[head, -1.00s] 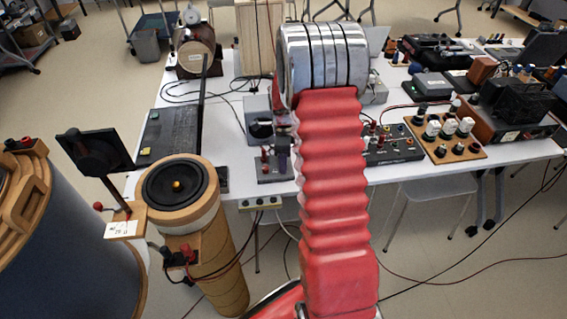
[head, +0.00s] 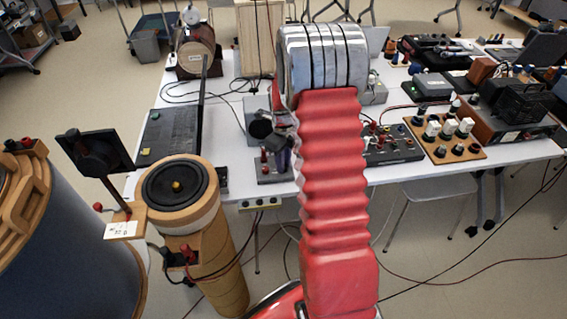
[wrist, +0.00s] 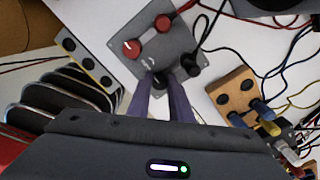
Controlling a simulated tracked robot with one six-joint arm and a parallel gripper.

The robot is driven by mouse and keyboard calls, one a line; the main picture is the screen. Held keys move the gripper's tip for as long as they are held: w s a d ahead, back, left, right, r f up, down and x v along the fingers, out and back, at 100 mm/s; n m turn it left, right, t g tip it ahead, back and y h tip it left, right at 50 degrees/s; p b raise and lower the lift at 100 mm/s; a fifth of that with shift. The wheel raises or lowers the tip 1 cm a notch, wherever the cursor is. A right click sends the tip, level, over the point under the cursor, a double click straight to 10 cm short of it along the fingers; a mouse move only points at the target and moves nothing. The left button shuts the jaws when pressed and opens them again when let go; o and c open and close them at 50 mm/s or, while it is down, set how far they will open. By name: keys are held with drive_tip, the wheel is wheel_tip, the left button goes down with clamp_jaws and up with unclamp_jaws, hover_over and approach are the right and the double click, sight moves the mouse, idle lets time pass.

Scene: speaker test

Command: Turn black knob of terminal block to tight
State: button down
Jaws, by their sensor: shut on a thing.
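The terminal block is a grey plate (wrist: 150,40) with two red knobs (wrist: 132,48) and black knobs, seen in the wrist view. One black knob (wrist: 162,78) sits between my fingertips, partly hidden by them. Another black knob (wrist: 191,65) stands free to its right. My gripper (wrist: 165,77) is shut on the black knob nearest to it. In the head view the terminal block (head: 268,176) lies on the white table's front edge, and my gripper (head: 280,158) reaches down to its right side, partly behind my arm.
A wooden block with blue plugs (wrist: 240,95) lies right of the terminal block, with cables around it. A strip with dark round sockets (wrist: 88,68) lies to the left. In the head view a speaker on a tube (head: 176,186) stands at the table's front left.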

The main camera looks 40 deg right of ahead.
drive_tip(key=shift+w+r, duration=0.1)
drive_tip(key=shift+w, duration=0.05)
drive_tip(key=c, duration=1.6)
unclamp_jaws()
wheel_tip(320, 180, up, 14)
drive_tip(key=shift+f, duration=0.2)
